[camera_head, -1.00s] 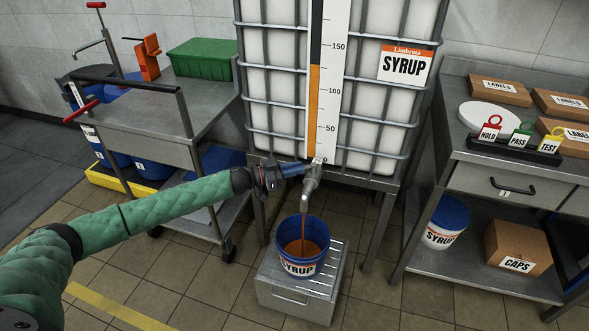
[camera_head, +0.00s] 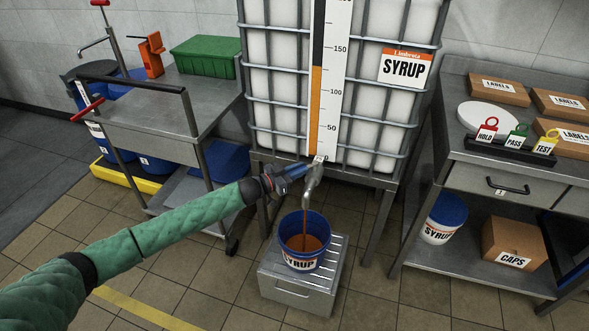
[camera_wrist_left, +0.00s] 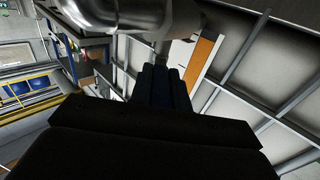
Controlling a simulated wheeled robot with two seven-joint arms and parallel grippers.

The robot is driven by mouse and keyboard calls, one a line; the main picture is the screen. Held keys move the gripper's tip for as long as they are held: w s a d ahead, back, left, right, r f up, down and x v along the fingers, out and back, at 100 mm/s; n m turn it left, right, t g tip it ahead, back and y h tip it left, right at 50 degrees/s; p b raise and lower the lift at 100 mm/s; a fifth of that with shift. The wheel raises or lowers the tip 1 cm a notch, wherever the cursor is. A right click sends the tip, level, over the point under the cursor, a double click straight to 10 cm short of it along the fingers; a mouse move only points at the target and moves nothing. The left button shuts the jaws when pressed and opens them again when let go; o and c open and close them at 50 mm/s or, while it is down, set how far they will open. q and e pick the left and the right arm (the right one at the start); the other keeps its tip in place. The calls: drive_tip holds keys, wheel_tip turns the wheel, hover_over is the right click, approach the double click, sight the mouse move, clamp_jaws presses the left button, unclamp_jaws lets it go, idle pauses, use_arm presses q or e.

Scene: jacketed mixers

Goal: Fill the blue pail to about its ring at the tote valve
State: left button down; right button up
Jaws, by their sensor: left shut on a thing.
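The blue pail (camera_head: 324,253) stands upright on a metal step (camera_head: 298,290) under the tote valve (camera_head: 309,190). A brown syrup stream (camera_head: 304,228) runs from the spout into the pail. The syrup (camera_head: 306,244) covers the pail's inside well below the rim; I cannot make out the ring. My left gripper (camera_head: 279,181) is shut on the blue valve handle (camera_head: 294,171). In the left wrist view the dark fingers (camera_wrist_left: 165,88) hide most of the handle beside the grey metal valve body (camera_wrist_left: 140,15). My right gripper is not in view.
The caged syrup tote (camera_head: 275,90) has an orange level gauge (camera_head: 317,100). A steel cart (camera_head: 165,115) stands left, with a green bin (camera_head: 205,57). A bench (camera_head: 455,172) at right holds boxes and tags; another syrup pail (camera_head: 443,222) is on its lower shelf. Floor in front is clear.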

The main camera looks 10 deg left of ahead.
use_arm(q)
drive_tip(key=c, duration=1.3)
unclamp_jaws()
drive_tip(key=shift+s+a+f, duration=0.1)
drive_tip(key=shift+s+a, duration=0.2)
drive_tip(key=shift+a, duration=0.15)
drive_tip(key=shift+b+v, duration=0.5)
drive_tip(key=shift+v, duration=2.9)
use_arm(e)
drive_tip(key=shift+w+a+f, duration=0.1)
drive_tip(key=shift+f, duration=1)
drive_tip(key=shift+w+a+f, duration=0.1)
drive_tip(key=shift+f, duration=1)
